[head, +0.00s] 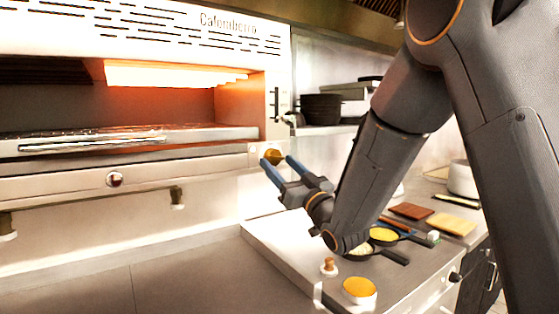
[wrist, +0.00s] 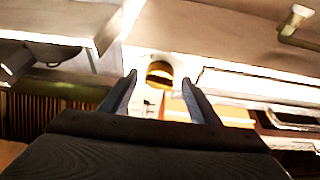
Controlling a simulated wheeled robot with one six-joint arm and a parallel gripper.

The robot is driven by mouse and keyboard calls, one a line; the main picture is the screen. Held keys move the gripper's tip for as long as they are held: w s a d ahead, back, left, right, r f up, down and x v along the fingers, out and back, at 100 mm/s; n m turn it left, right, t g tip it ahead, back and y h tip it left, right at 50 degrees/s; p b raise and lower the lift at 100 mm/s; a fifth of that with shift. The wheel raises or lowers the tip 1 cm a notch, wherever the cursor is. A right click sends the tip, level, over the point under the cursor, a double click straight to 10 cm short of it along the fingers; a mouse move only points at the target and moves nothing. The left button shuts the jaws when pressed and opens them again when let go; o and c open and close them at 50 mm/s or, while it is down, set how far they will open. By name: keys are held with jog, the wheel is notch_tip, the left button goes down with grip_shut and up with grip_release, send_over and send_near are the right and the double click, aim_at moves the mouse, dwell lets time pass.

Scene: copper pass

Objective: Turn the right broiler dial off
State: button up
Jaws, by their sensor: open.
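The broiler (head: 250,85) fills the upper left of the head view, its right side glowing orange. The right broiler dial (head: 273,156) is a brass-coloured round knob on the lower right of its front panel. My gripper (head: 274,164) is open, with its two blue-grey fingers pointing at the dial, one on each side in the picture. In the wrist view the dial (wrist: 159,74) shows just beyond and between the fingertips (wrist: 158,82). Whether the fingers touch the dial, I cannot tell. The dial's pointer mark is not readable.
Another dial (head: 114,179) sits further left on the front panel. Below my arm, a counter holds small pans (head: 384,236), an orange-topped bowl (head: 359,290) and a wooden-handled item (head: 329,267). Dark stacked bowls (head: 322,108) stand on a shelf right of the broiler.

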jog(key=shift+w+a+r, duration=0.2)
jog(key=shift+w+a, duration=0.05)
jog(key=shift+w, duration=0.1)
jog(key=shift+c, duration=0.5)
jog(key=c, duration=1)
jog(key=shift+o, duration=0.2)
